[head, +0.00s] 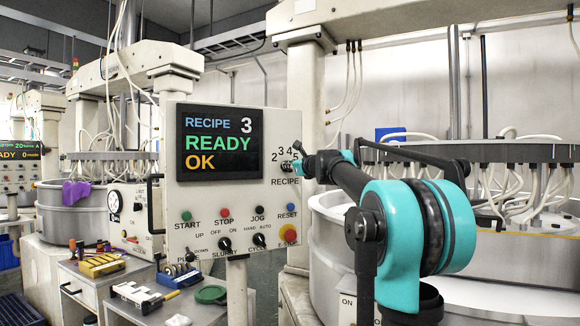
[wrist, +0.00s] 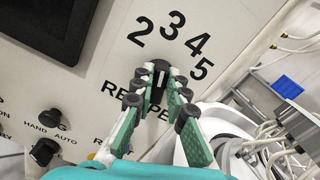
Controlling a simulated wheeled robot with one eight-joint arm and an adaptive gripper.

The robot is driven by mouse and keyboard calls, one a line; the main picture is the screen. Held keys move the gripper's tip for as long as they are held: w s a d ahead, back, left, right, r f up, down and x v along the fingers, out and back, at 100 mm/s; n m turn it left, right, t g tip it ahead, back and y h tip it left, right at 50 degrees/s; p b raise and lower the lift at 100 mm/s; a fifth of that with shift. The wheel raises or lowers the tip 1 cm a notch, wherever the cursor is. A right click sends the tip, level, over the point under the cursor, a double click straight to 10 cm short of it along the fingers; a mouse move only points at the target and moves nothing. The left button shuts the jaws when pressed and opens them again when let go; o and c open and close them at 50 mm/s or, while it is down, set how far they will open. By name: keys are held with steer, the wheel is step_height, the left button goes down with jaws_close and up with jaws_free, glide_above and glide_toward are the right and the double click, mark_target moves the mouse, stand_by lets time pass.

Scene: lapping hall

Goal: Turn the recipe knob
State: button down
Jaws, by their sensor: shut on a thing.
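The recipe knob (head: 286,167) is a small dark knob on the right side of the pale control panel (head: 218,197), below the numbers 2 to 5. My gripper (head: 300,168) reaches it from the right. In the wrist view, my gripper (wrist: 160,80) is shut on the recipe knob (wrist: 160,65), with one green-padded finger on each side. A pale line shows on the knob between the fingertips. The fingers partly cover the word RECIPE. The display (head: 219,143) reads RECIPE 3, READY and OK.
Below the display are several buttons and switches, with a red-orange E-stop (head: 288,233) at the lower right. In the wrist view, a HAND/AUTO switch (wrist: 46,151) lies left of the gripper. A large round machine (head: 336,240) stands close on the right. A bench with tools (head: 140,296) is lower left.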

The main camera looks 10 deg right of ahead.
steer(key=shift+n, duration=0.3)
steer(key=shift+s+a+f+n, duration=0.1)
steer(key=shift+a+f+n, duration=0.05)
steer(key=shift+n, duration=1.65)
steer(key=shift+a+f+n, duration=0.1)
steer(key=shift+n, duration=1.7)
steer(key=c, duration=1.5)
jaws_free()
steer(key=shift+c, duration=0.2)
steer(key=shift+s, duration=0.1)
steer(key=v, duration=1.2)
